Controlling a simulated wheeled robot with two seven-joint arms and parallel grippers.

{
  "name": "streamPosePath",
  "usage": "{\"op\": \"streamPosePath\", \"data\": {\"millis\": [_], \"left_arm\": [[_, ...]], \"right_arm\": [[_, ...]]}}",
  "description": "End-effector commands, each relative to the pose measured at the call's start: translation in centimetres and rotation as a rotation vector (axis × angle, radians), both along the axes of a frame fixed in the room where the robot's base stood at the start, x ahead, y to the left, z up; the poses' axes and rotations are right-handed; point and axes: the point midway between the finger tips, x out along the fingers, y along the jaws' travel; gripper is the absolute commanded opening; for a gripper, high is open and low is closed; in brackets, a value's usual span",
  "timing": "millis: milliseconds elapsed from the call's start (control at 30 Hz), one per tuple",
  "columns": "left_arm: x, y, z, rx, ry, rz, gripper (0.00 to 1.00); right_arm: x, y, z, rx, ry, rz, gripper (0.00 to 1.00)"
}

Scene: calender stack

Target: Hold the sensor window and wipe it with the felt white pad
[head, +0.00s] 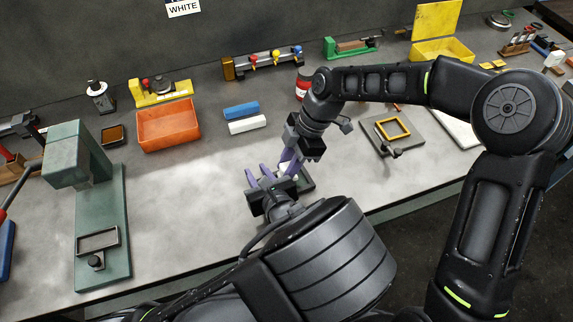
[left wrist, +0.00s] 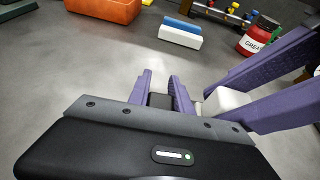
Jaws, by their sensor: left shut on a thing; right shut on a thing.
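My left gripper (head: 260,176) is low over the front middle of the table. In the left wrist view its two purple fingers (left wrist: 161,82) are shut on a small dark piece (left wrist: 160,101), probably the sensor window. Most of that piece is hidden. My right gripper (head: 290,165) reaches down close beside the left one, its purple fingers shut on a white block, the felt white pad (head: 287,168). The pad also shows in the left wrist view (left wrist: 226,101), just right of the left fingers. I cannot tell whether pad and dark piece touch.
A blue block (head: 241,110) and another white block (head: 248,125) lie behind the grippers. An orange bin (head: 168,125) and a green press (head: 100,225) stand to the left. A grey plate with a yellow frame (head: 393,128) is to the right.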

Motion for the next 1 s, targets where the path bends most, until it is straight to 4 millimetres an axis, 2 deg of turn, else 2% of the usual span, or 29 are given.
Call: {"op": "streamPosePath", "data": {"millis": [33, 133, 400, 700, 1000], "left_arm": [[0.3, 0.8, 0.1, 0.002, -0.003, 0.017, 0.0], [0.3, 0.8, 0.1, 0.002, -0.003, 0.018, 0.0], [0.3, 0.7, 0.1, 0.002, -0.005, 0.017, 0.0], [0.2, 0.4, 0.1, 0.0, -0.004, 0.01, 0.0], [0.1, 0.3, 0.1, 0.0, -0.003, 0.008, 0.0]], "right_arm": [[-1.2, 0.0, -0.2, -0.007, 0.033, 0.018, 0.0], [-1.2, 0.1, -0.2, -0.007, 0.033, 0.018, 0.0], [0.0, 0.6, -0.2, -0.007, 0.034, 0.018, 0.0], [0.5, 0.6, -0.1, -0.008, 0.028, 0.014, 0.0], [1.0, -0.2, -0.3, -0.008, 0.024, 0.012, 0.0]]}}
